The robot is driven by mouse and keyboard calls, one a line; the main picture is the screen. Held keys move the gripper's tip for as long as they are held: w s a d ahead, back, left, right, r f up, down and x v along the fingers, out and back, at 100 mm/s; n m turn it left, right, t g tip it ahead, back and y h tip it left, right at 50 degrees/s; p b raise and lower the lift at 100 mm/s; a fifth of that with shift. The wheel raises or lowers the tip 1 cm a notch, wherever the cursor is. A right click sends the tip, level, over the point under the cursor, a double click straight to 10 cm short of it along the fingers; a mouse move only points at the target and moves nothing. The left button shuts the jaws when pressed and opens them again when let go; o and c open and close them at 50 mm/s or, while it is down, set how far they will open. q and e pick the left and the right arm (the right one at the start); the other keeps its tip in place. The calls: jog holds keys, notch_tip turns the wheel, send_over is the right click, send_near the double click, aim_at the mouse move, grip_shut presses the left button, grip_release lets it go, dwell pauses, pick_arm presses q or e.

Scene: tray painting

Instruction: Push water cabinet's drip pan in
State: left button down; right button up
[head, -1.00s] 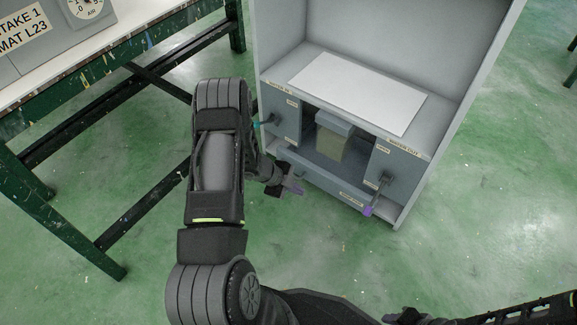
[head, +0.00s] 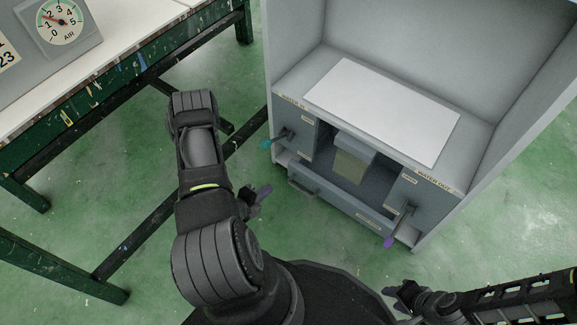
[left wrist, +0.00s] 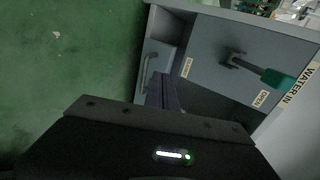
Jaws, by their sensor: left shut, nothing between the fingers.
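The water cabinet (head: 285,92) is grey and stands at centre right. Its drip pan (head: 335,203) is the low grey front along the bottom, with a handle (head: 302,190) at its left end. How far it stands out is hard to tell. The pan's handle also shows in the left wrist view (left wrist: 149,70). My left gripper (head: 262,192) is shut and empty, left of the pan and apart from it. Its dark fingers show in the left wrist view (left wrist: 168,91). My right gripper (head: 398,292) is at the lower right, in front of the cabinet; its jaw opening is unclear.
A teal-handled valve (head: 272,142) sticks out at the cabinet's left, and a purple-tipped one (head: 392,240) at its right. A yellowish block (head: 350,166) sits in the recess. A green-framed workbench (head: 110,75) stands at left. Green floor (head: 330,245) is clear before the cabinet.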

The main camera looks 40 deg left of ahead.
pick_arm(q)
jog(key=shift+w+f, duration=0.1)
jog(key=b, duration=0.4)
send_near(298, 163)
notch_tip(298, 163, down, 4)
jog(key=w+b, duration=0.1)
jog(key=w, duration=0.1)
jog(key=shift+w+f, duration=0.15)
jog(key=shift+w, duration=0.55)
jog(key=shift+w, duration=0.1)
jog(key=w+b, duration=0.1)
jog(key=w, duration=0.1)
jog(key=shift+w, duration=0.4)
jog(key=shift+a+r, duration=0.1)
jog(key=shift+r, duration=0.1)
jog(key=shift+w, duration=0.15)
